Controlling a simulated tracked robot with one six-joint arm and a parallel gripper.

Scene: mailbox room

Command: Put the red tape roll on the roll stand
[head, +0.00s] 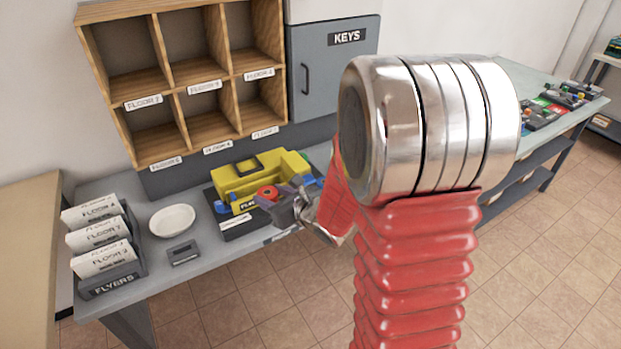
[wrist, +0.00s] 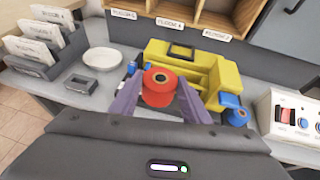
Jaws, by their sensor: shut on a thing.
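The red tape roll (head: 267,193) is between the fingers of my gripper (head: 277,199), in front of the yellow holder on the counter. In the wrist view the red roll (wrist: 159,86) sits upright between the two purple-grey fingertips (wrist: 158,97), which are shut on it. Its top shows a dark centre.
A white bowl (head: 172,220), a small grey open box (head: 184,253) and a flyer rack (head: 107,275) stand left on the counter. Blue pieces (wrist: 230,99) lie right of the holder. A switch box (wrist: 297,118) stands further right. Wooden pigeonholes (head: 190,70) rise behind.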

